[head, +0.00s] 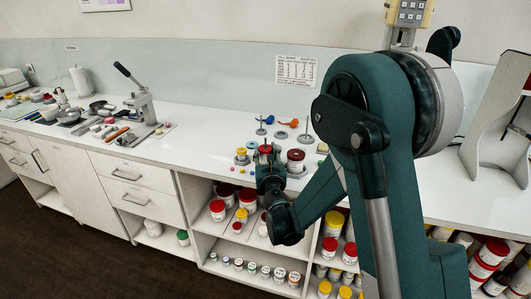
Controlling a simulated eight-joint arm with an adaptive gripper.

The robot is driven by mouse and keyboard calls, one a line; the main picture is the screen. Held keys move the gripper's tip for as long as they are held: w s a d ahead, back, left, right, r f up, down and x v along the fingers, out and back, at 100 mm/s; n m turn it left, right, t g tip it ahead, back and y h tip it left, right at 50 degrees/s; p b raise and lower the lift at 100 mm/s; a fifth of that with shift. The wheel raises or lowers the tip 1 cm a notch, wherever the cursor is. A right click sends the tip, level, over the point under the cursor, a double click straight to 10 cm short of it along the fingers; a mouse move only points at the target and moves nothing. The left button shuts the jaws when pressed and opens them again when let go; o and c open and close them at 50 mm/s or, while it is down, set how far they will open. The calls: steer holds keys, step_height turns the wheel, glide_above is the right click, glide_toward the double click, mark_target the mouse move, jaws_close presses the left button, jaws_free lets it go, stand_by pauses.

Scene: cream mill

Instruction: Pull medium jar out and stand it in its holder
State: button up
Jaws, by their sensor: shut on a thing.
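My gripper (265,158) is over the front edge of the counter, shut on a small jar with a red lid (265,149). The gripper hides most of this jar, and I cannot tell whether its base touches anything. To its left, a small yellow-lidded jar (241,152) stands upright on the counter in a low grey holder (241,161). To its right, a larger jar with a dark red lid (295,156) stands upright in another grey holder (297,173). Any holder directly behind or under my gripper is hidden.
Open shelves below the counter (210,150) hold red- and yellow-lidded jars (217,208) and a row of small jars (252,268). Spoons on stands (264,121) are behind my gripper. A lever press (140,95) stands left. The counter between press and jars is mostly clear.

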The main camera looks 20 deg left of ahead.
steer(key=shift+f+b, duration=0.4)
steer(key=shift+f, duration=0.2)
steer(key=o, duration=1.6)
steer(key=shift+s+d, duration=0.1)
steer(key=shift+r+b+v, duration=0.1)
steer(key=shift+r+v, duration=0.1)
steer(key=shift+v, duration=1.1)
steer(key=shift+r+b+v, duration=0.15)
steer(key=shift+r+v, duration=0.1)
steer(key=shift+v, duration=1.05)
steer(key=shift+r+b+v, duration=0.1)
steer(key=shift+r+v, duration=0.1)
steer(key=shift+v, duration=1.05)
